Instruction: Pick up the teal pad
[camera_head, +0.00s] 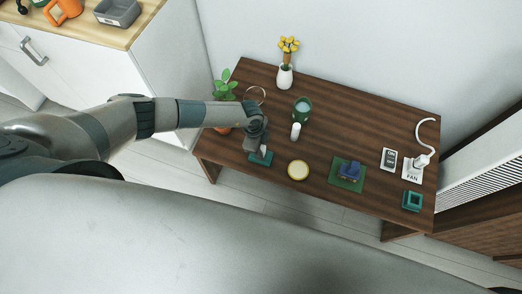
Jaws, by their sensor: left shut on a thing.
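The teal pad (259,160) is a small dark teal piece at the front left of the brown wooden table (315,108). My left gripper (263,151) points down right over it, with its fingertips at the pad. The gripper is shut on the pad and covers part of its upper side. I cannot tell whether the pad is clear of the table top. My right gripper is not in view.
Near the gripper are a white cylinder (295,131), a green cup (302,109), a round yellow-rimmed disc (298,170) and a potted plant (224,90).

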